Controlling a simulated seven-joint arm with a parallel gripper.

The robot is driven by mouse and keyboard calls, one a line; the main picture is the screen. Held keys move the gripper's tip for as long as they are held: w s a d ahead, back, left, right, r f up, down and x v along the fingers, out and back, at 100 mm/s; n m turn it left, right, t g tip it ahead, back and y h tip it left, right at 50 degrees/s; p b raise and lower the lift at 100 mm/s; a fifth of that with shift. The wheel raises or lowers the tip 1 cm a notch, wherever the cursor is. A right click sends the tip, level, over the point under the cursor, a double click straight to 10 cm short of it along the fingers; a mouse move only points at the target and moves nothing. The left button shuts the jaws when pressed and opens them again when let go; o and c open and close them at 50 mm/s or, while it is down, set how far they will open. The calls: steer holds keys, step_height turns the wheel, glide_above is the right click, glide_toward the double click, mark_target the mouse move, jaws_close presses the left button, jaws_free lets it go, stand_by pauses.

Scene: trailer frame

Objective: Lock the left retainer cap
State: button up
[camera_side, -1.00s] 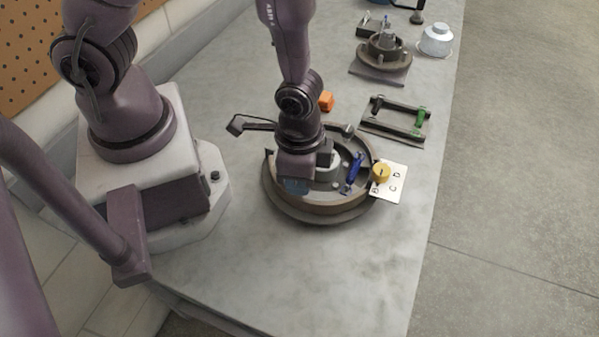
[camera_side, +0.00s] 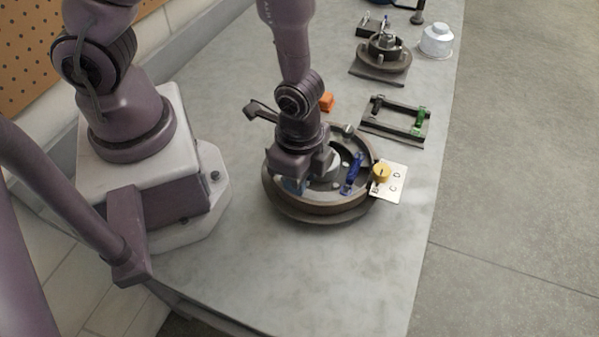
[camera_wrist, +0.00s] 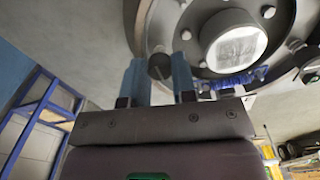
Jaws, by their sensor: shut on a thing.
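A round brown-grey housing (camera_side: 325,210) with a raised rim sits on the bench under my gripper. My gripper (camera_wrist: 160,75) points down at the rim's near-left part, its two blue fingers on either side of a small dark round cap (camera_wrist: 159,66), which looks like the left retainer cap. The fingers are shut on it. In the side view my gripper (camera_side: 292,185) hides the cap, so its turn angle cannot be told. A pale round hub (camera_wrist: 233,42) is in the housing's middle. A blue lever (camera_side: 353,173) stands at the right of the hub.
An orange block (camera_side: 326,102), a frame with a green handle (camera_side: 420,117) and a white canister (camera_side: 436,40) stand farther back. The front bench is clear.

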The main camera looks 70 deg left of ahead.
steer(key=o, duration=0.9)
steer(key=shift+o, duration=0.2)
steer(key=shift+r, duration=0.15)
step_height(320, 180, up, 13)
steer(key=s+a+r+n+t, duration=0.2)
steer(key=a+r+n+t, duration=0.3)
steer(key=a+r+n, duration=0.5)
step_height(320, 180, up, 5)
steer(key=shift+s+a+r+n+t, duration=0.2)
steer(key=shift+s+a+n+t, duration=0.15)
steer(key=shift+a, duration=0.3)
